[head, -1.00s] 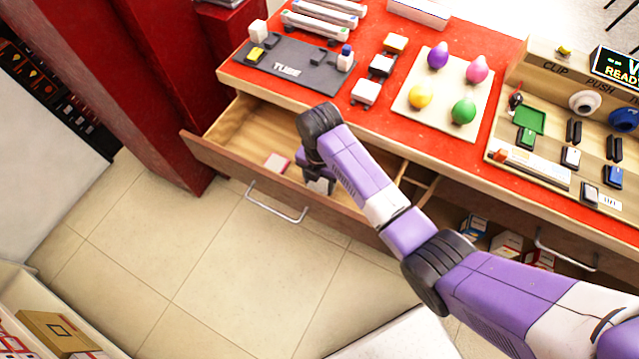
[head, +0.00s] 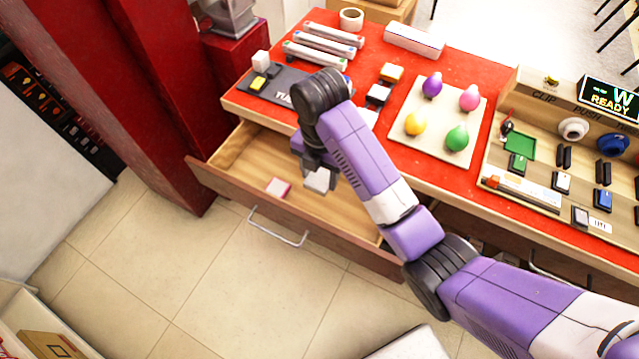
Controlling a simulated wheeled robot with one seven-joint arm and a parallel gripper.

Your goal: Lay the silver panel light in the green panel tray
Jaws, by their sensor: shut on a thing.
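My gripper (head: 316,170) points down over the open drawer (head: 325,220). It is shut on a small silver-white square piece, which looks like the silver panel light (head: 317,181). The piece hangs at the fingertips, and I cannot tell exactly how high it is above the drawer floor. A small green square tray (head: 521,147), which looks like the green panel tray, sits on the beige fixture board at the right of the red table. Its inside shows no piece. My gripper is well to the left of it.
A white and pink block (head: 278,187) lies in the drawer. The beige board (head: 412,142) with several coloured bulbs stands between my gripper and the fixture board (head: 505,190).

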